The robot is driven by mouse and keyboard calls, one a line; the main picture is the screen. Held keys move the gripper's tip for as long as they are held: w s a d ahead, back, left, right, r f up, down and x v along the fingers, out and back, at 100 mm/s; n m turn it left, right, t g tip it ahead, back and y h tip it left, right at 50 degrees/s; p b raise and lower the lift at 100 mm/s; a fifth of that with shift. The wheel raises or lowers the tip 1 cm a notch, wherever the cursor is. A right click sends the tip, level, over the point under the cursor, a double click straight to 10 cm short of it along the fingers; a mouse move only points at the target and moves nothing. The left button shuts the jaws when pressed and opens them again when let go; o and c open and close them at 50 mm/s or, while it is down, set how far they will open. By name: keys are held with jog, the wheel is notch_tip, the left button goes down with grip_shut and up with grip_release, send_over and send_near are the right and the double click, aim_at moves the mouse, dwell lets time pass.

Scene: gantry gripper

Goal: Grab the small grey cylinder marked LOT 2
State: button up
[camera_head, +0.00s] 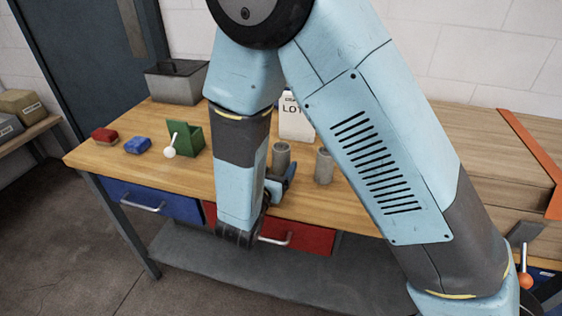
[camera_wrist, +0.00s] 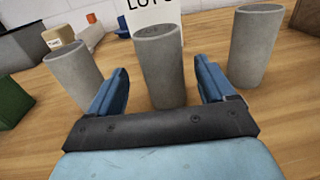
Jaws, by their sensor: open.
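Three grey cylinders stand upright on the wooden table. The wrist view shows the left one (camera_wrist: 75,78), the middle one (camera_wrist: 160,68) and the right one (camera_wrist: 253,48). I cannot read a lot mark on any of them. My gripper (camera_wrist: 161,72) is open, with its blue fingers on either side of the middle cylinder's near side; contact cannot be told. In the head view, two cylinders show, one (camera_head: 281,158) just beyond my gripper (camera_head: 283,180) and one (camera_head: 325,167) to its right. The third is not visible there, probably behind my arm.
A white sign (camera_head: 296,122) reading "LOT", partly cut off, stands behind the cylinders. A green holder (camera_head: 192,137), a blue block (camera_head: 138,145), a red block (camera_head: 105,135) and a grey box (camera_head: 176,84) are on the left of the table (camera_head: 165,181).

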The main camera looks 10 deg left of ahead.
jog(key=shift+w+d+r, duration=0.1)
jog(key=shift+w+d, duration=0.1)
jog(key=shift+w, duration=0.65)
jog(key=shift+w+d+f, duration=0.1)
jog(key=shift+w+d, duration=0.1)
jog(key=shift+w, duration=0.7)
jog(key=shift+w+d+r, duration=0.1)
jog(key=shift+w+d, duration=0.1)
jog(key=shift+w, duration=0.65)
jog(key=c, duration=1.4)
jog(key=shift+a+r, duration=0.1)
